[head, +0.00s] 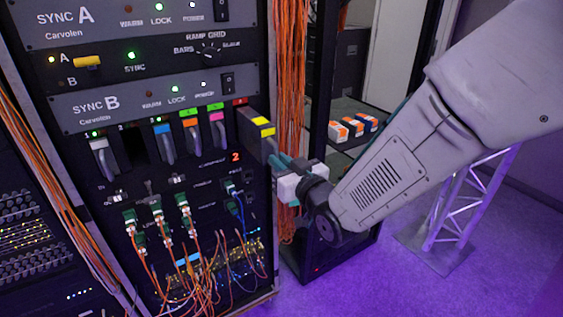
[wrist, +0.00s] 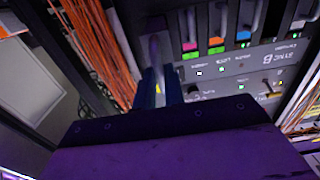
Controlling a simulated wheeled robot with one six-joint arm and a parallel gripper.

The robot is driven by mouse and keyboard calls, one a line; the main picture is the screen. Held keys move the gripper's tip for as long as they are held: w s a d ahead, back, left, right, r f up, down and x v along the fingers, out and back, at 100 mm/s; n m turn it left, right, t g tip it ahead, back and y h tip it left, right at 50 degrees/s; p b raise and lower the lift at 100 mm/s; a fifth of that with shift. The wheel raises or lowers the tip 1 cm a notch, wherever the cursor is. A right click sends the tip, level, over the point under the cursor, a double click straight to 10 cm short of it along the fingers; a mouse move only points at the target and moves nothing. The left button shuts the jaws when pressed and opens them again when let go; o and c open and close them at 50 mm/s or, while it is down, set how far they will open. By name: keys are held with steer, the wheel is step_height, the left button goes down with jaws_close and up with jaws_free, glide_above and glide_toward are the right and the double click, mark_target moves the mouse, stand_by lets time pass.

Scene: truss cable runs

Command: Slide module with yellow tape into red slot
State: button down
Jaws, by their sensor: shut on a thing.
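The dark module with yellow tape (head: 258,132) is at the right end of the module row, in front of the red-marked slot. Its yellow tape also shows as a small patch in the wrist view (wrist: 158,88). The red label (head: 240,101) sits just above the module, and the slot opening is hidden behind it. The module stands out from the rack face; I cannot tell if its far end is inside the slot. My gripper (head: 277,161) is shut on the module's handle from the front right; its blue fingers show in the wrist view (wrist: 160,88).
Modules with blue (head: 163,129), orange (head: 190,123) and pink (head: 216,116) tape fill neighbouring slots to the left. A dark empty slot (head: 132,145) lies further left. Orange cables (head: 291,70) hang close to the right of the held module. Patch cables (head: 190,245) hang below.

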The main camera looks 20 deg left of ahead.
steer(key=shift+w, duration=0.1)
steer(key=shift+x, duration=2.15)
steer(key=shift+a, duration=0.1)
steer(key=shift+x, duration=3.95)
steer(key=shift+x, duration=1.25)
steer(key=shift+w+a+r, duration=0.15)
steer(key=shift+w+a, duration=0.2)
